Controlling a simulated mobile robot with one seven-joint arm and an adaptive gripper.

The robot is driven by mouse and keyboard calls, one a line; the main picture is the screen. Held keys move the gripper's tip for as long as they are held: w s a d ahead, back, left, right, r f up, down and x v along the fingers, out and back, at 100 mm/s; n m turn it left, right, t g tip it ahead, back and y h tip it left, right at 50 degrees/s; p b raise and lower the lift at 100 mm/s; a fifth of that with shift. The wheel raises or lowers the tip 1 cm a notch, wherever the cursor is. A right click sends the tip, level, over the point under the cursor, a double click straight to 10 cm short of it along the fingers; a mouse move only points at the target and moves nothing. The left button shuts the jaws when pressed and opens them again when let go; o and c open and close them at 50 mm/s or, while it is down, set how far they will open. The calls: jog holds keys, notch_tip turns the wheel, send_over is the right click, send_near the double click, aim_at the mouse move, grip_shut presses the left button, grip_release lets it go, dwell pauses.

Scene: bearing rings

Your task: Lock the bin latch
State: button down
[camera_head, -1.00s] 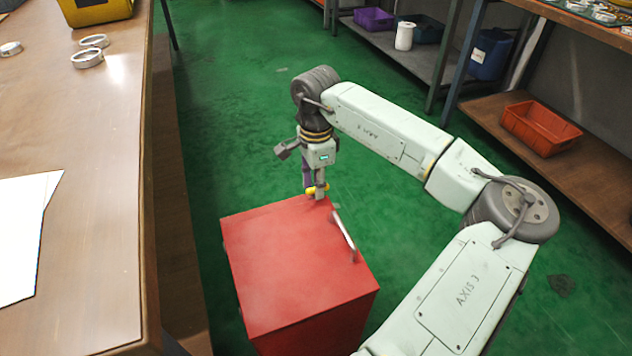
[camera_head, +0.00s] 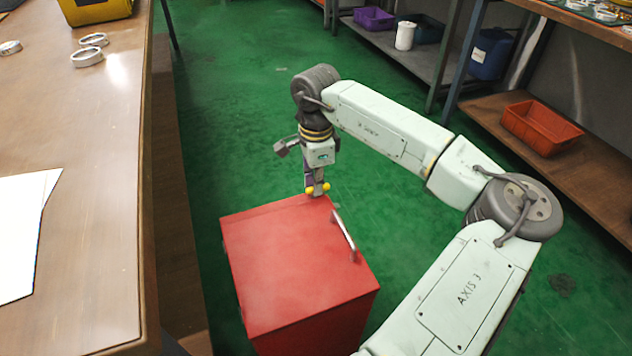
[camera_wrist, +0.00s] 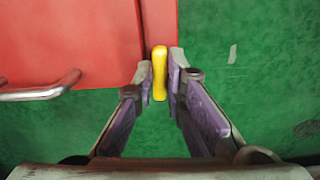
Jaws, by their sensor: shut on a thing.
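The red bin (camera_head: 290,255) stands on the floor with its lid lying flat on top. A yellow latch handle (camera_wrist: 159,72) shows between the purple-padded fingers of my gripper (camera_wrist: 160,82) in the wrist view. In the head view my gripper (camera_head: 316,190) is at the bin's far edge, pointing down, shut on the yellow latch (camera_head: 326,187). The fingers cover the middle of the latch, and its mount is hidden. A metal lid handle (camera_head: 344,235) is on the bin's right side; it also shows in the wrist view (camera_wrist: 40,92).
A wooden table (camera_head: 95,200) with white paper and bearing rings (camera_head: 87,57) runs along the left. Shelves on the right hold an orange crate (camera_head: 541,127) and a blue bin (camera_head: 491,53). Green floor is clear behind the red bin.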

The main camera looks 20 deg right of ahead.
jog(key=m+b, duration=0.1)
jog(key=m, duration=0.3)
jog(key=shift+s+f, duration=0.1)
jog(key=shift+s, duration=0.05)
jog(key=m+b, duration=0.1)
jog(key=m, duration=0.3)
jog(key=shift+s+a+m+b, duration=0.1)
jog(key=shift+s+m+b, duration=0.05)
jog(key=shift+m+b, duration=0.2)
jog(key=m+b, duration=0.1)
jog(key=m, duration=0.3)
jog(key=shift+a, duration=0.1)
jog(key=shift+s+a+m+b, duration=0.15)
jog(key=shift+m+b, duration=0.35)
jog(key=shift+m, duration=1.55)
jog(key=c, duration=1.6)
grip_release()
jog(key=shift+c, duration=0.2)
notch_tip(320, 180, up, 12)
